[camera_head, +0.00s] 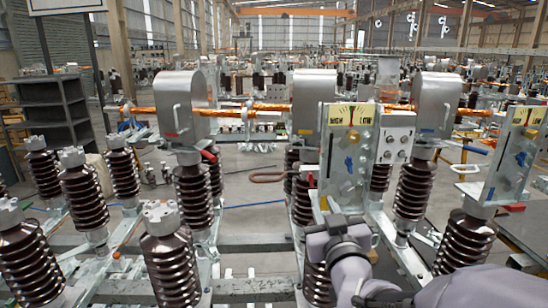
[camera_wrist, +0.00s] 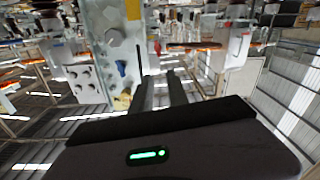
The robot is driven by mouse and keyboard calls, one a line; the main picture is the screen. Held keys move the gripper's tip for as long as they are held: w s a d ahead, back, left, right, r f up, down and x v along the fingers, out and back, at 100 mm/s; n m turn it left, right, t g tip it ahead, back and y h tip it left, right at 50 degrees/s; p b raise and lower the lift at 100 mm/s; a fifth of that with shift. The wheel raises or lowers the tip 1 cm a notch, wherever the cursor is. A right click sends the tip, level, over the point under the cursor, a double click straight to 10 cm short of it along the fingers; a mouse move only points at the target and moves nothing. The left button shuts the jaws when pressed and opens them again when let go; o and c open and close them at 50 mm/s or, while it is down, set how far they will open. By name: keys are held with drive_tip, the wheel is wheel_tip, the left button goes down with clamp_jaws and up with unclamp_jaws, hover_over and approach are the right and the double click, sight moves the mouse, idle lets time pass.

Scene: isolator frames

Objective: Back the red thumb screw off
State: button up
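The isolator panel (camera_head: 345,165) stands right of centre in the head view, a pale plate with a blue knob (camera_head: 349,163). A small red part (camera_head: 311,180) sits at its left edge; I cannot tell if this is the red thumb screw. In the wrist view a pale plate (camera_wrist: 96,20) carries a hex bolt (camera_wrist: 113,37) and a blue knob (camera_wrist: 121,68). A small red part (camera_wrist: 157,47) shows beyond my gripper (camera_wrist: 156,74); its identity is unclear. My gripper's dark fingers are apart, with nothing visible between them. The head view hides the fingers behind my arm.
Brown ribbed insulators (camera_head: 90,195) stand left of the panel and others stand right. A second panel (camera_head: 515,150) with a red handle (camera_head: 513,207) is at the right. Grey metal housings (camera_head: 181,105) and an orange bar (camera_head: 270,107) lie behind. Open floor shows between the frames.

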sight(310, 175)
drive_tip(key=w+p, duration=0.3)
drive_tip(key=w, duration=1.1)
drive_tip(key=shift+w+d+p, duration=0.15)
drive_tip(key=shift+p, duration=0.2)
drive_tip(key=shift+w+f, duration=0.15)
drive_tip(key=shift+w, duration=0.5)
drive_tip(key=shift+s, duration=0.1)
drive_tip(key=shift+c, duration=0.4)
clamp_jaws()
